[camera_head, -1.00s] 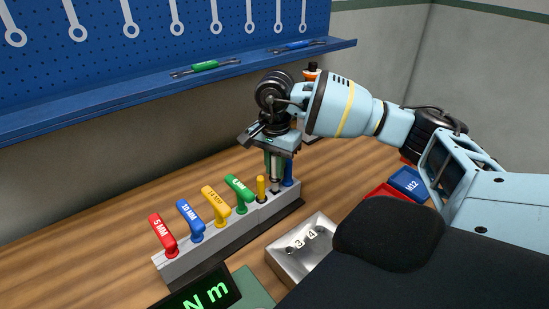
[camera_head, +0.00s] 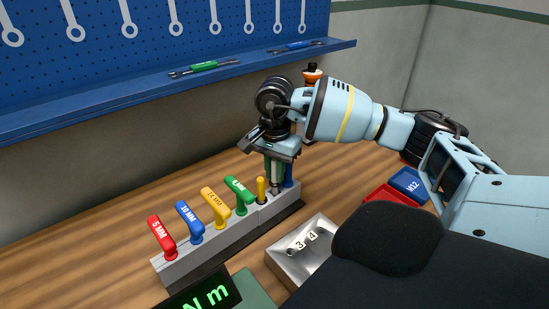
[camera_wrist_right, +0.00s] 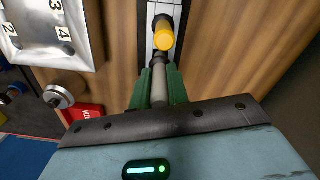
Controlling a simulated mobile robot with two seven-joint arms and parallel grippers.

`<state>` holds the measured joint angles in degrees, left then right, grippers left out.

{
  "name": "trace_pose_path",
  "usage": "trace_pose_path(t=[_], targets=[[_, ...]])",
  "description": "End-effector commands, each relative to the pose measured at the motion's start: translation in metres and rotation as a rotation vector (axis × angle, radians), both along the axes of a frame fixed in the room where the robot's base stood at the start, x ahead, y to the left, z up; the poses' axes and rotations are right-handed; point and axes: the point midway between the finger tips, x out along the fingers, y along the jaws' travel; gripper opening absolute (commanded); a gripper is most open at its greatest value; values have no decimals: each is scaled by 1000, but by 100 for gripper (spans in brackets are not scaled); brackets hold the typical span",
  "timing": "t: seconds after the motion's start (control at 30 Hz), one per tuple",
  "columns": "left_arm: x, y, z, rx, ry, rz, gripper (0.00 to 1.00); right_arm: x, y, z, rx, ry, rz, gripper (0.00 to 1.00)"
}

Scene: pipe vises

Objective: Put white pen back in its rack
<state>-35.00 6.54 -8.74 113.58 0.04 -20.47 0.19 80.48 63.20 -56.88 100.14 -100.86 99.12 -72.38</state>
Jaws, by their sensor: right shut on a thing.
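The white pen (camera_head: 275,187), light grey in this light, is upright over the rack's right part. My right gripper (camera_head: 275,168) points down with its green fingers shut on the pen. In the right wrist view the pen (camera_wrist_right: 158,80) is between the fingers, close behind the yellow pen (camera_wrist_right: 162,35). The rack (camera_head: 228,238) is a long grey block on the wooden bench. The yellow pen (camera_head: 261,188) stands in it just left of my gripper. A blue pen (camera_head: 289,176) is close on the right. The pen's lower tip and its slot are hard to make out.
Red, blue, yellow and green hex keys stand in the rack's left part; the green one (camera_head: 239,192) is nearest the pens. A metal tray (camera_head: 287,268) marked 3 and 4, a red bin (camera_head: 385,195) and a blue bin (camera_head: 409,183) lie to the right. A blue shelf (camera_head: 150,92) runs behind.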

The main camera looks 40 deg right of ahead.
Motion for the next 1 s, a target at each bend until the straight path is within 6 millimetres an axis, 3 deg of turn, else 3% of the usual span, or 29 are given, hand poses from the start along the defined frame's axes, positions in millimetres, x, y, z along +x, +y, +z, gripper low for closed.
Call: trace_pose_path(t=[1.0], targets=[[-6, 0, -7, 0, 15, -1, 52, 0, 0, -12, 0, 0, 0, 2]])
